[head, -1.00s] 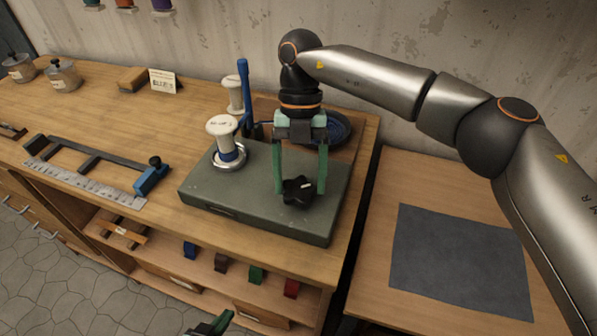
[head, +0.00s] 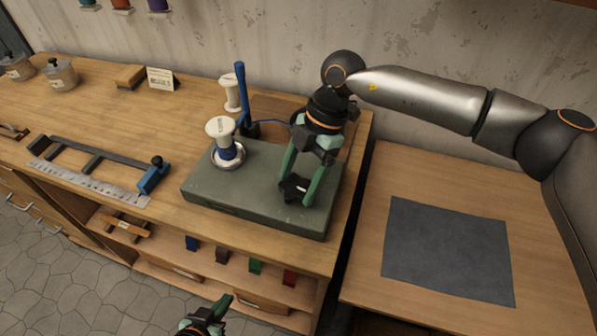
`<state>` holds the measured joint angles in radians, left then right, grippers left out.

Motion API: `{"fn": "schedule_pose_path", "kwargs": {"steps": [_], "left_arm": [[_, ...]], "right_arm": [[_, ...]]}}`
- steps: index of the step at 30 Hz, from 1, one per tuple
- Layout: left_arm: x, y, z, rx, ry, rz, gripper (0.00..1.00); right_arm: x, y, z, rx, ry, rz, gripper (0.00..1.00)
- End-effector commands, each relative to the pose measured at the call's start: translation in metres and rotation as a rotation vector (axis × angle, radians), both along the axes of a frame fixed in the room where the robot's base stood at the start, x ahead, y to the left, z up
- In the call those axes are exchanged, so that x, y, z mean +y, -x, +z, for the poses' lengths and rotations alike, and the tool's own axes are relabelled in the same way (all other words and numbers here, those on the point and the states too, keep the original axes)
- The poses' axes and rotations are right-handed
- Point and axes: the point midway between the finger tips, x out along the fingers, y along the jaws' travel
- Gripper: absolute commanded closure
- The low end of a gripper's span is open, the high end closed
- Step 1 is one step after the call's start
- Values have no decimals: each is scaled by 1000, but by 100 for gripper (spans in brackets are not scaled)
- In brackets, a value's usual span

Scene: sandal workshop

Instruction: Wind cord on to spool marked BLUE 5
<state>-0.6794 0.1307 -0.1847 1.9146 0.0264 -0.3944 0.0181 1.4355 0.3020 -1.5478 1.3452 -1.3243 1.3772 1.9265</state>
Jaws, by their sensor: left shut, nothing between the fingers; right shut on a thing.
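A white spool (head: 222,131) with some blue cord around its lower core stands upright on the green winder box (head: 262,183). A blue upright post (head: 240,92) stands behind it, and blue cord runs right from near its base behind my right arm. My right gripper (head: 294,191) is shut on the black star knob (head: 291,188) on the box's right part. My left gripper (head: 222,306) is shut and empty at the bottom edge, in front of the bench. Whatever the cord comes from is mostly hidden by my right gripper. The spool's mark is too small to read.
A second white spool (head: 231,93) stands behind the post. A ruler (head: 92,182) with a blue stop block (head: 153,176) lies to the left. Jars (head: 61,75) and a card (head: 162,79) stand farther back. A grey mat (head: 448,250) lies on the clear right-hand table.

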Motion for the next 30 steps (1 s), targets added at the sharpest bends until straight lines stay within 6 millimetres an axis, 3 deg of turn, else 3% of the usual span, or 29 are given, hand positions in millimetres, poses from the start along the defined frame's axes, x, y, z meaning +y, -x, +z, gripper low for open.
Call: {"fn": "schedule_pose_path", "kwargs": {"steps": [12,30], "left_arm": [[0,0,11,-1,0,0,100],[0,0,12,0,-1,1,100]], "right_arm": [[-1,1,2,-3,0,-248,76],[-2,1,0,-4,2,-306,76]]}}
